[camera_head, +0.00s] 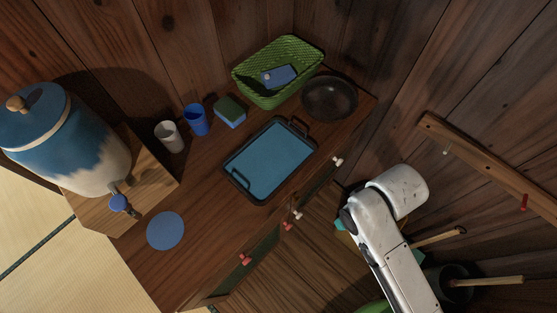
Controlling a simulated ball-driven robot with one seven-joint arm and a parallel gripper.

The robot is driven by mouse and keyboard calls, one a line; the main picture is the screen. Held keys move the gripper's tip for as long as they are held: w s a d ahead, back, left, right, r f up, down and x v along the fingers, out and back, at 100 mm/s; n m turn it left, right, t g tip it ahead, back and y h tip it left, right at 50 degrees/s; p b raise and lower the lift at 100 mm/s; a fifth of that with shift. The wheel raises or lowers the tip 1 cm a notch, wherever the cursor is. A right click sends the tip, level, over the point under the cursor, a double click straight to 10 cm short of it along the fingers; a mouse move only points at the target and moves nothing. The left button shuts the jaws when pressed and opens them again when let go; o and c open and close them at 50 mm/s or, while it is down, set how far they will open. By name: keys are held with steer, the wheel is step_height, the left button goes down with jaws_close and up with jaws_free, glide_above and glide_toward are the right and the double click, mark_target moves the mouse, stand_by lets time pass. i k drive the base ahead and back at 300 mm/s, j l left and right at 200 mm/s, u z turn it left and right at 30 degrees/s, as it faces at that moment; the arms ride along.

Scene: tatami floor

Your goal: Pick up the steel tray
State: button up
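The steel tray (269,161) is a dark-rimmed rectangular tray with a blue inner surface and a handle at each short end. It lies flat on the wooden cabinet top, tilted diagonally in the picture. My white arm rises from the lower right, to the right of the cabinet and apart from the tray. My gripper cannot be made out at the end of the arm, so its state does not show.
Behind the tray are a green basket (312,60) holding a blue item, a dark pan (329,98), a sponge (230,112), a blue cup (196,120) and a pale cup (168,136). A blue disc (165,230) and a large jar (62,140) are left. Knobs line the cabinet front.

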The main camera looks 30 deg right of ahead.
mark_target(260, 168)
steer(key=k+j+u, duration=0.1)
steer(key=j+u, duration=0.85)
